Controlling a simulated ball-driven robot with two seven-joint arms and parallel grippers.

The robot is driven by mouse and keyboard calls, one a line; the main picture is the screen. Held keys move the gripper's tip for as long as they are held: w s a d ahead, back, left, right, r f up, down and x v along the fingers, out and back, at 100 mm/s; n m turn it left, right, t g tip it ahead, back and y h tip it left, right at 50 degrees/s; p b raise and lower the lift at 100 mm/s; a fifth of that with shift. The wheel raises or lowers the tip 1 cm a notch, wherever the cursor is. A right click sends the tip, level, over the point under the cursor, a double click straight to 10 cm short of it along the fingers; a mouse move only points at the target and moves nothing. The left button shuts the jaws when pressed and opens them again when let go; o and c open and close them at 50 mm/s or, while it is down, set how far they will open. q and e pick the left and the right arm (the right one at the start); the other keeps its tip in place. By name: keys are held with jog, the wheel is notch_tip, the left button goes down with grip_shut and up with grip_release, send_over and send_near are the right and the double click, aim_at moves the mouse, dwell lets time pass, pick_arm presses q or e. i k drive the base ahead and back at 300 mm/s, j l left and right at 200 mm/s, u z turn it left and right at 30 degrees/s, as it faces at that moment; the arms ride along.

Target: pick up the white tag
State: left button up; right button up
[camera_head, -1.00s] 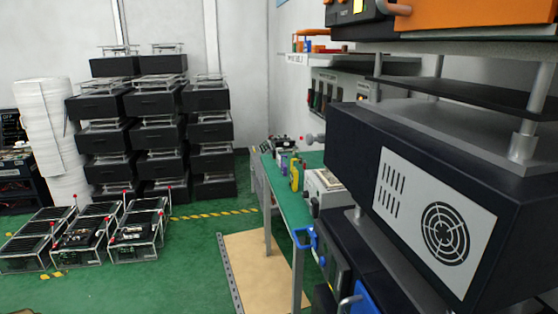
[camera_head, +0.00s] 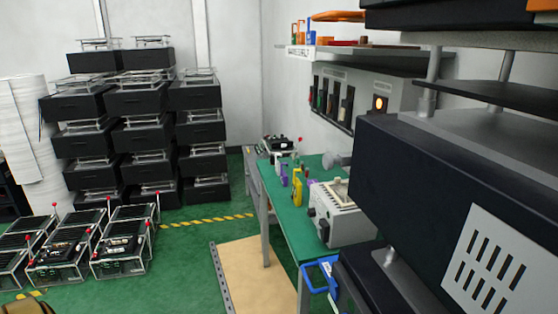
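I cannot make out a separate white tag in this view. A white label strip (camera_head: 300,52) with dark lettering is on the front of the wall shelf, and I cannot tell whether it is the tag. The green-topped table (camera_head: 312,226) holds small yellow and purple items and a white device, with no clear tag among them. Neither of my grippers is in view.
A large black equipment rack (camera_head: 430,190) blocks the right side. Stacked black boxes (camera_head: 140,140) and a white roll (camera_head: 30,130) stand at the back left. Clear-framed units (camera_head: 122,245) sit on the floor. Open green floor (camera_head: 185,270) lies left of the beige mat (camera_head: 255,280).

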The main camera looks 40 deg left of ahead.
aim_at(277, 165)
jog(key=i+j, duration=0.2)
jog(key=j, duration=0.2)
jog(key=i+j, duration=0.2)
jog(key=j, duration=0.15)
jog(key=i+j+z, duration=0.1)
jog(key=i+j, duration=0.15)
jog(key=j, duration=0.15)
jog(key=i+j, duration=0.2)
jog(key=j, duration=0.15)
jog(key=i+j, duration=0.15)
jog(key=j, duration=0.25)
jog(key=i+j+z, duration=0.1)
jog(key=j, duration=0.3)
jog(key=i, duration=0.1)
